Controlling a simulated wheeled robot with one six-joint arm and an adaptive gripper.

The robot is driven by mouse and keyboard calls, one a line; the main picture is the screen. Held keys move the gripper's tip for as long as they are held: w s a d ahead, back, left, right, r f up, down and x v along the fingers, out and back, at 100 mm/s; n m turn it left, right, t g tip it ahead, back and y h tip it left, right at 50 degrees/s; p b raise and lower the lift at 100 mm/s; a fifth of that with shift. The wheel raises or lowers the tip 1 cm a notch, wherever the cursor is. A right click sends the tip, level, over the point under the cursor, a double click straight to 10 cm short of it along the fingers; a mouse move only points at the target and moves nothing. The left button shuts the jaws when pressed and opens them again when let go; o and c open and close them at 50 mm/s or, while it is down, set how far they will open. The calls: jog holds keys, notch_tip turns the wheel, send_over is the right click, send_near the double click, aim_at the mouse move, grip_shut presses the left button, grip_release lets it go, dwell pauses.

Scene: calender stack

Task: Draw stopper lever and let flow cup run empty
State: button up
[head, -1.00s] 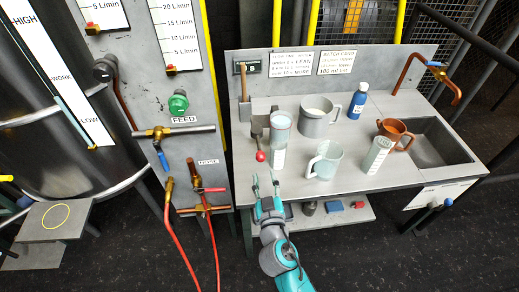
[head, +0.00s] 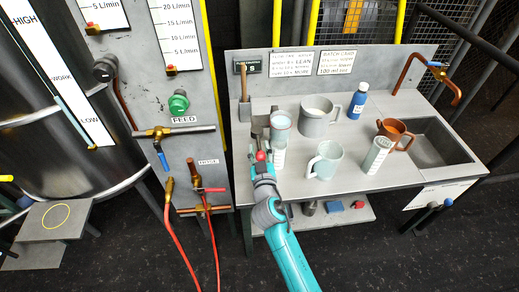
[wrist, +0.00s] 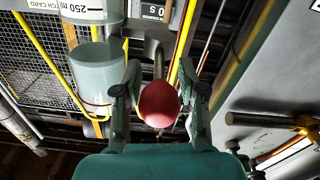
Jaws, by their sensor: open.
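The stopper lever's red ball knob (head: 261,156) sticks out at the front left of the bench. In the wrist view the red knob (wrist: 158,103) lies between my two fingers, with a gap on at least one side. My gripper (head: 262,168) is open around it; its fingers also show in the wrist view (wrist: 160,95). The flow cup (head: 281,122) sits in its stand just behind and right of the knob. A clear graduated cylinder (head: 278,158) stands below it, partly hidden by my gripper. The lever's shaft is mostly hidden.
A grey jug (head: 317,122), a pale green mug (head: 324,165), a ribbed cylinder (head: 377,155), a copper jug (head: 396,131) and a blue bottle (head: 357,101) stand on the bench (head: 360,188). The sink (head: 440,143) is at right. Feed panel pipes (head: 185,131) are close left.

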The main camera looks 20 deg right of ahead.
jog(key=shift+w, duration=0.1)
grip_shut()
jog(key=shift+a+f+m+h, duration=0.1)
jog(key=shift+a+m+h, duration=0.1)
jog(key=shift+m+h, duration=0.1)
dwell(0.4)
jog(key=shift+w+a+m+g+h, duration=0.45)
jog(key=shift+a+m+g+h, duration=0.3)
jog(key=shift+m+g+h, duration=0.7)
jog(key=shift+w+a+m+g+h, duration=0.5)
jog(key=shift+a+m+g+h, duration=0.4)
jog(key=shift+h, duration=0.9)
jog(key=shift+w+a+m+g+h, duration=0.55)
jog(key=shift+m+g+h, duration=0.4)
jog(key=shift+m+h, duration=0.55)
jog(key=shift+a, duration=0.1)
grip_release()
jog(key=shift+a, duration=0.1)
